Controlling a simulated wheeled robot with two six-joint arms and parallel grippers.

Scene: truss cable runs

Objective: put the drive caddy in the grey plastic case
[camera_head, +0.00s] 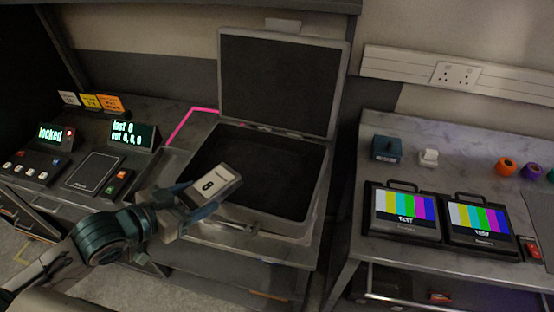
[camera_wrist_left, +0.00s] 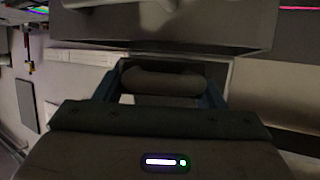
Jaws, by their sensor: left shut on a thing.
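The drive caddy (camera_head: 217,184) is a small grey block with a dark mark on its face, tilted in the head view. My left gripper (camera_head: 190,200) is shut on it and holds it over the front left part of the grey plastic case (camera_head: 324,190). The case stands open on the bench, its dark-lined lid (camera_head: 281,85) raised at the back. The inside of the case looks dark and empty where it shows; the caddy and gripper hide its front left corner. My right gripper is not in view.
Left of the case are a locked-display panel (camera_head: 45,140), a green-text display (camera_head: 132,135) and a dark flat pad (camera_head: 93,173). On the right bench are two colour-bar monitors (camera_head: 403,214), a blue box (camera_head: 386,148) and coloured rolls (camera_head: 506,167). A gap separates the benches.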

